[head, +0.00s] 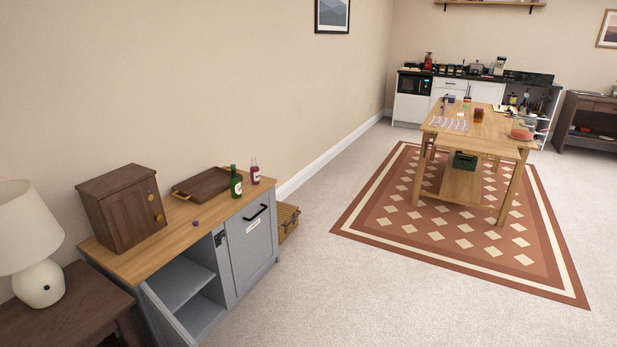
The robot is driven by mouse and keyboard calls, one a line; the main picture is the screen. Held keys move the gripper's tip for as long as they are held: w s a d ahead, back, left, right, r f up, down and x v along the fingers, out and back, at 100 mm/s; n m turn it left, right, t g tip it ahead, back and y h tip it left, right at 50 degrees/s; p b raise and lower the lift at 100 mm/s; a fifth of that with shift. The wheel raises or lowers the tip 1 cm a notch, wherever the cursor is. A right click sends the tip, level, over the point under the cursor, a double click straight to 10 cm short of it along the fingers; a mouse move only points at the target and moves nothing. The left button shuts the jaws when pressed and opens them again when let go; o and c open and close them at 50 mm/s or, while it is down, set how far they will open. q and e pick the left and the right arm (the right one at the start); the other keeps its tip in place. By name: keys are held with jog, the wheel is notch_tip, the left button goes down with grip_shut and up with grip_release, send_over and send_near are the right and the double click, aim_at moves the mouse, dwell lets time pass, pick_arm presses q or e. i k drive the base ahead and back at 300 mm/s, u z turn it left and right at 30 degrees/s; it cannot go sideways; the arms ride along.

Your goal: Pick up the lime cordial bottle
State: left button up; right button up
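A green bottle (236,184) with a pale label stands upright on the wooden top of a grey cabinet (250,247), near its right end. It looks like the lime cordial bottle, but the label is too small to read. A pink-red bottle (255,172) stands upright just to its right and a little behind. Neither of my grippers shows in the head view.
A brown wooden tray (202,184) lies left of the bottles, and a wooden box (122,208) stands further left. The cabinet's left door (166,316) hangs open. A wicker basket (289,220) sits on the floor beside the cabinet. Carpet in front is clear.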

aim_at(235, 186)
jog(key=z, duration=0.65)
jog(key=i, duration=1.45)
jog(key=u, duration=0.8)
jog(key=i, duration=0.9)
jog(key=u, duration=1)
